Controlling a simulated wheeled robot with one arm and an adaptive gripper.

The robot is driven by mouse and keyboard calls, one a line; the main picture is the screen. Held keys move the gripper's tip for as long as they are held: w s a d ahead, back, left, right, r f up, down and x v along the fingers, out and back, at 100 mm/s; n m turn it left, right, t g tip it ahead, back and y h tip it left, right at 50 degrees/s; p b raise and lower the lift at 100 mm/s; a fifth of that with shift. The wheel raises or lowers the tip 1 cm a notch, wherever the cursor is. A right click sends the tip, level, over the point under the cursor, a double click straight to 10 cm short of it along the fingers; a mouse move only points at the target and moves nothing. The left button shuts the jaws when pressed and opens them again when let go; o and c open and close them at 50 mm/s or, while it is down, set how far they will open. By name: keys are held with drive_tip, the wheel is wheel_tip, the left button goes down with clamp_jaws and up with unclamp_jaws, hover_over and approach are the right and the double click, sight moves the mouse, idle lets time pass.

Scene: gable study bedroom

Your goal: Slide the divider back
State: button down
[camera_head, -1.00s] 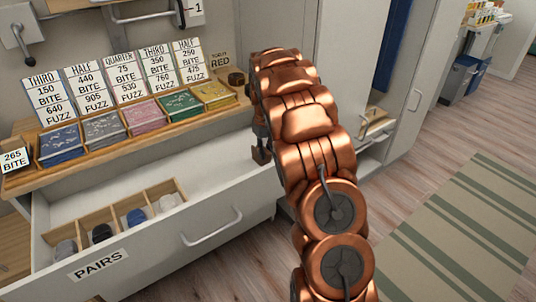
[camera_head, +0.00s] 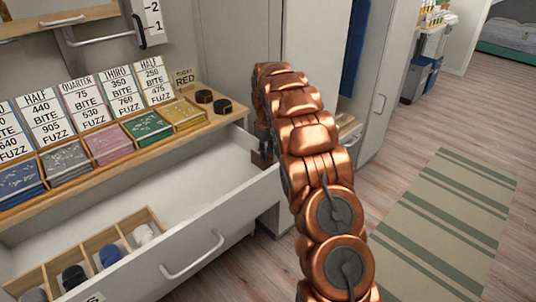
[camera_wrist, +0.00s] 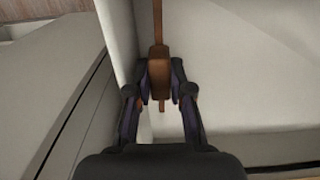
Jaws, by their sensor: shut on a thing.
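A brown wooden piece, which looks like the divider seen edge-on, stands between my fingertips in the wrist view (camera_wrist: 158,60). It runs away from me along a pale wall inside the drawer. My gripper (camera_wrist: 159,84) is shut on its thicker middle part. In the head view, my gripper (camera_head: 263,142) is at the right end of the open white drawer (camera_head: 215,225), mostly hidden by my copper arm. A little dark brown shows below it there. The divider's full length is hidden in the head view.
A wooden compartment box (camera_head: 150,216) with rolled socks fills the drawer's left part; its middle is bare. Above are card trays (camera_head: 108,144) with price signs and two dark round items (camera_head: 204,96). A striped rug (camera_head: 440,225) lies right.

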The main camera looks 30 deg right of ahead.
drive_tip(key=c, duration=1)
unclamp_jaws()
drive_tip(key=shift+c, duration=0.2)
drive_tip(key=shift+r, duration=0.1)
drive_tip(key=shift+r, duration=3.9)
